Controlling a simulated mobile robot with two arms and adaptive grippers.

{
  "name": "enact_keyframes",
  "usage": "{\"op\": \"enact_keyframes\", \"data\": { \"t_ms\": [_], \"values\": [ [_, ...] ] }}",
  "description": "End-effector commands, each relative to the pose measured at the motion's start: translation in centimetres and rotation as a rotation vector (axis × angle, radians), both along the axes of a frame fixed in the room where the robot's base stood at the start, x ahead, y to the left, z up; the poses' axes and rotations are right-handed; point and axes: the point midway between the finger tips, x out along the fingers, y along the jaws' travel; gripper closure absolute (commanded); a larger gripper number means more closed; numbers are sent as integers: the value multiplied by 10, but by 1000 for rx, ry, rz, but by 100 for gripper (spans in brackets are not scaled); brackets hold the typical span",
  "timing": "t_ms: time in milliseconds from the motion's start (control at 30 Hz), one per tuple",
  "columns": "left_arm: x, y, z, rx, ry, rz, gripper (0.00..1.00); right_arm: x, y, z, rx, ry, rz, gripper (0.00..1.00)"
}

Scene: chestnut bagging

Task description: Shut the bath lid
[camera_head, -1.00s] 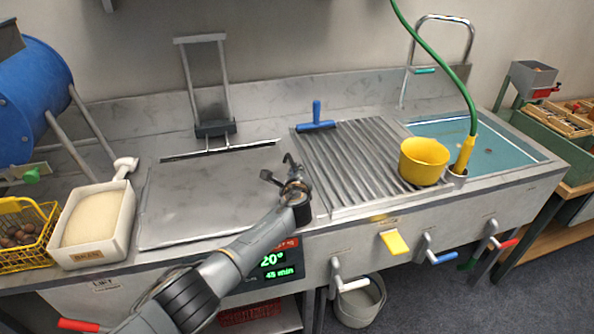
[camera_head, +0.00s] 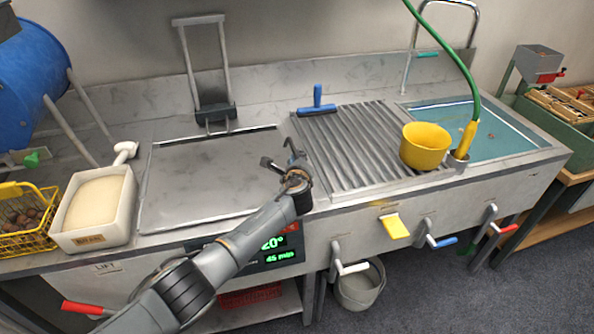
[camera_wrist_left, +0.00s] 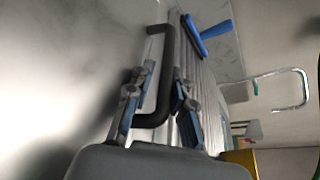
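The bath lid (camera_head: 205,180), a flat grey steel plate, lies level over the left part of the counter, its edges close to the surround. My left gripper (camera_head: 281,161) is at the lid's right side. In the left wrist view, a dark bar handle (camera_wrist_left: 163,75) stands between the two fingers of the left gripper (camera_wrist_left: 158,108). The fingers are spread, with gaps seen beside the handle. My right gripper is not in view.
A white bran box (camera_head: 97,208) and a yellow basket (camera_head: 30,220) stand left of the lid. A ribbed drainboard (camera_head: 350,150) with a blue squeegee (camera_head: 317,104) and a yellow pot (camera_head: 425,146) lies right. A steel frame (camera_head: 205,70) rises behind the lid.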

Motion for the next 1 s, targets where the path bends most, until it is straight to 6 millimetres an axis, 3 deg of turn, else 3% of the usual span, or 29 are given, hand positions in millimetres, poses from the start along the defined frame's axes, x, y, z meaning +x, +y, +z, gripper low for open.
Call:
{"op": "enact_keyframes", "data": {
  "t_ms": [700,1000],
  "values": [
    [-87,-2,24,0,3,-3,78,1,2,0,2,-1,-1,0],
    [-104,-3,29,1,4,-2,78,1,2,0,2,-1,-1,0]
  ]
}}
